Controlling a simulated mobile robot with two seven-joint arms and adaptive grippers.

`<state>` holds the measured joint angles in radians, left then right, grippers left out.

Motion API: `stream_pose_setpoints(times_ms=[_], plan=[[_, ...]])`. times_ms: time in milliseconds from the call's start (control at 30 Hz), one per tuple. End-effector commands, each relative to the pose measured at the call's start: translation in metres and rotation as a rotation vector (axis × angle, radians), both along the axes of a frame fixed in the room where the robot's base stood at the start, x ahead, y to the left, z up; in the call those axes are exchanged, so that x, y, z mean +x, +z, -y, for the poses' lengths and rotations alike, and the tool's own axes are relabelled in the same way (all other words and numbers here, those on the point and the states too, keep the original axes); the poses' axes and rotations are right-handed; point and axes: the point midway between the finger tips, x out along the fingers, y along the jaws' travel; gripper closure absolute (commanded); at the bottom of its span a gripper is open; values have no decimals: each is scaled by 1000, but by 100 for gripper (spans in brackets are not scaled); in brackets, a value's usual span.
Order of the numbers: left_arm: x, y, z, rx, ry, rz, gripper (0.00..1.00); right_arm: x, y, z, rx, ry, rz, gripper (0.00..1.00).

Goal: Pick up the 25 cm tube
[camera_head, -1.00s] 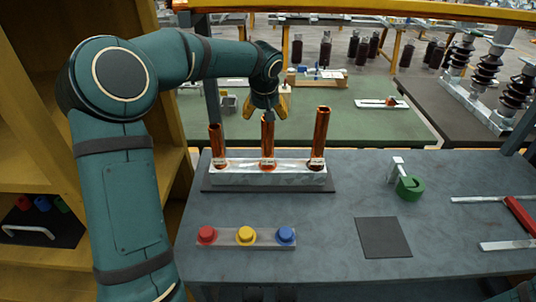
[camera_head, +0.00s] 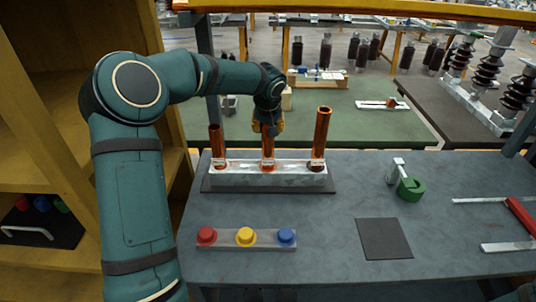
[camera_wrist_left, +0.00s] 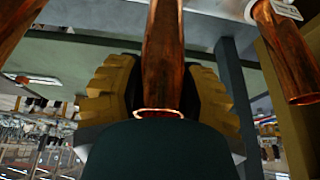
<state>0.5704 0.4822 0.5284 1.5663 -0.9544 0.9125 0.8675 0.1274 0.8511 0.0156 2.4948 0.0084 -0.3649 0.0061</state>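Three copper tubes stand upright in a pale holder (camera_head: 268,180) on the grey table: a left tube (camera_head: 217,144), a middle tube (camera_head: 267,150) and a right tube (camera_head: 320,135). The right one reaches highest in the head view. Small labels at their feet are too small to read. My left gripper (camera_head: 268,129) is at the top of the middle tube, its yellow fingers on both sides. In the left wrist view the middle tube (camera_wrist_left: 163,60) runs between the fingers (camera_wrist_left: 163,95), which look closed against it.
A panel with red, yellow and blue buttons (camera_head: 268,241) lies in front of the holder. A dark square mat (camera_head: 384,238), a green round part (camera_head: 410,188) and a red-handled item (camera_head: 520,215) are to the right. A wooden shelf (camera_head: 40,150) borders the left.

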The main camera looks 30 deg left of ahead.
Motion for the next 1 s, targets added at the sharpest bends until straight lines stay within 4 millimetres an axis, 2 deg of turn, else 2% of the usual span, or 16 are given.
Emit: stream_pose_setpoints(times_ms=[333,433,800,1000], plan=[[1,3,0,1,0,4,100,0,0,0,0,0,0,53],[1,9,0,3,0,4,100,0,1,0,0,0,1,53],[1,70,0,3,0,10,100,3,10,1,-2,-6,7,53],[1,94,0,2,1,6,100,4,13,1,-2,-8,10,53]])
